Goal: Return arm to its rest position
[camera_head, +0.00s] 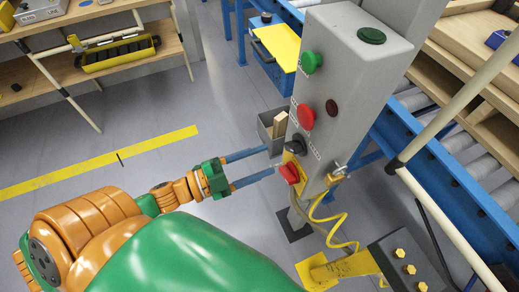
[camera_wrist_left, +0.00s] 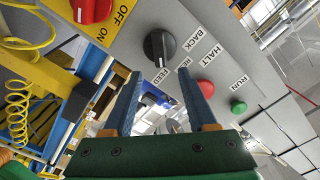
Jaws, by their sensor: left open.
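My left gripper (camera_head: 270,159) is open and empty, with its two blue fingers pointing at the grey control box (camera_head: 345,60). In the left wrist view the fingertips (camera_wrist_left: 160,76) are spread, and a black selector knob (camera_wrist_left: 159,47) shows just beyond and between them. In the head view the black knob (camera_head: 296,145) is just right of the fingertips. I see no contact between the fingers and the knob. My right gripper is in neither view.
The box carries a green button (camera_head: 311,62), a red button (camera_head: 306,117) and a red switch (camera_head: 290,173). A small grey bin (camera_head: 266,133) hangs beside it. A blue roller conveyor (camera_head: 440,165) stands behind. A wooden shelf (camera_head: 110,60) is at upper left. Open floor lies left of the gripper.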

